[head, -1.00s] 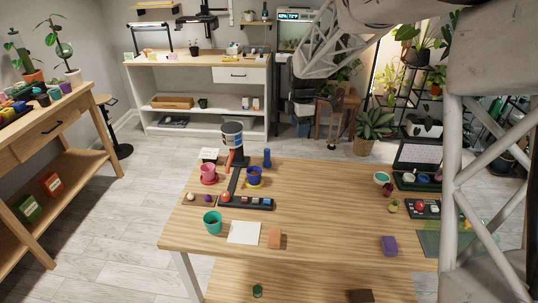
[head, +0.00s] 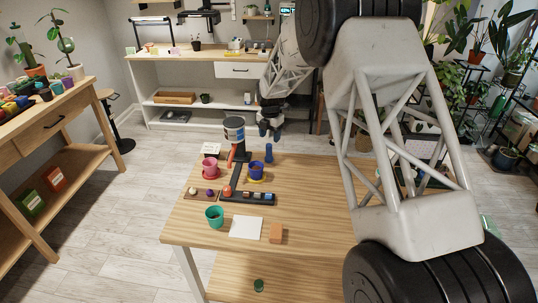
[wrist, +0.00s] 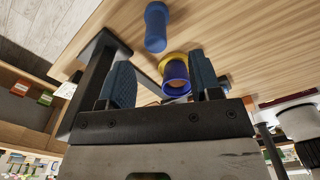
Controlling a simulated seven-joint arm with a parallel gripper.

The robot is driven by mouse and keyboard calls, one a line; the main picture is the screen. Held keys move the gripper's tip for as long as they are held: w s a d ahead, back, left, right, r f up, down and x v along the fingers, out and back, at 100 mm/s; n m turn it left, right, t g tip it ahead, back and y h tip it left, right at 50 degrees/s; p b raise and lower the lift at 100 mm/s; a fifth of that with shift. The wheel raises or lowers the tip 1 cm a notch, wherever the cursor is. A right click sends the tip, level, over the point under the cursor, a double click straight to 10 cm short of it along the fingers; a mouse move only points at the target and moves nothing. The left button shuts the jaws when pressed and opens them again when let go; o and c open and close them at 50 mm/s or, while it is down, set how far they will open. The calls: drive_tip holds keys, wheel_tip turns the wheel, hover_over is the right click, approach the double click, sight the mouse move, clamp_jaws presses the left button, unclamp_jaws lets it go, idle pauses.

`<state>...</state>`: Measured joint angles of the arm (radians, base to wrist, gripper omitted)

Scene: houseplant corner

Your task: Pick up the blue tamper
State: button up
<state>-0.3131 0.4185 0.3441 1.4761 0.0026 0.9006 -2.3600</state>
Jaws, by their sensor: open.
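The blue tamper (head: 268,153) stands upright near the far edge of the wooden table. In the wrist view the tamper (wrist: 155,27) shows beyond my fingers, near the top middle. My gripper (head: 270,131) is above and behind the tamper in the head view, apart from it. In the wrist view my gripper (wrist: 162,76) has its two blue fingers spread wide with nothing held between them.
A blue pot (head: 256,173) on a yellow saucer stands in front of the tamper. A dark stand with a striped container (head: 234,129) rises to its left. A pink pot (head: 210,168), a teal pot (head: 214,215) and a dark tray (head: 249,197) are nearby. My arm covers the table's right side.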

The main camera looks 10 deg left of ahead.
sight(269, 144)
drive_tip(key=shift+f, duration=0.1)
drive_tip(key=shift+f, duration=1.2)
drive_tip(key=shift+f, duration=0.1)
drive_tip(key=shift+w+a+f, duration=0.1)
drive_tip(key=shift+f, duration=1.15)
drive_tip(key=shift+w+a+f, duration=0.1)
drive_tip(key=shift+f, duration=1.15)
drive_tip(key=shift+c, duration=0.3)
drive_tip(key=c, duration=1)
